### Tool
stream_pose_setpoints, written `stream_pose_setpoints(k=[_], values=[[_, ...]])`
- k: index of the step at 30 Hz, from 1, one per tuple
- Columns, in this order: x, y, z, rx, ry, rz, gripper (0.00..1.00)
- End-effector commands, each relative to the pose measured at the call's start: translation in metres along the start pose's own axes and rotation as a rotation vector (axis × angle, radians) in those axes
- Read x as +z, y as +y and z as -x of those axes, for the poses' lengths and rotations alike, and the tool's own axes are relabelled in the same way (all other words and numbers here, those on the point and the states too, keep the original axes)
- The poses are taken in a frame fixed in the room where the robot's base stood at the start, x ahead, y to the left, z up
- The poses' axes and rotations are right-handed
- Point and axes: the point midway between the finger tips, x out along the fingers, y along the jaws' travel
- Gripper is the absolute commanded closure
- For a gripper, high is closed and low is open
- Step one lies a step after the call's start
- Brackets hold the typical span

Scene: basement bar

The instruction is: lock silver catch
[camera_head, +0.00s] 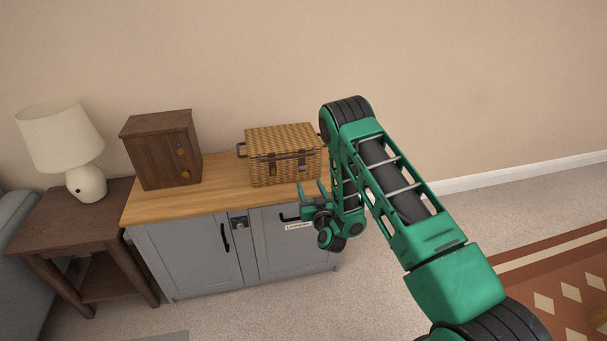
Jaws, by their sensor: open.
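A small dark-framed metal catch (239,223) sits on the front of the grey cabinet (194,262), near the top, between the two doors. It is too small in the picture to tell whether it is locked. My gripper (312,190) is open and empty.
A wicker basket (255,149) and a small wooden box (160,150) stand on the wooden top (212,190). A side table (45,215) with a lamp (62,140) stands at left. Carpet in front is clear.

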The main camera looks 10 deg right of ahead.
Motion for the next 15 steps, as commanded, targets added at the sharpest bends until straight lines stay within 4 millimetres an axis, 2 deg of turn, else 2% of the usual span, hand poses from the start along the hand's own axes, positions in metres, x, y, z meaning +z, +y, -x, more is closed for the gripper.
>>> stream_pose_setpoints(k=[15], values=[[0.0, 0.002, -0.061, 0.003, 0.0, -0.003, 0.5]])
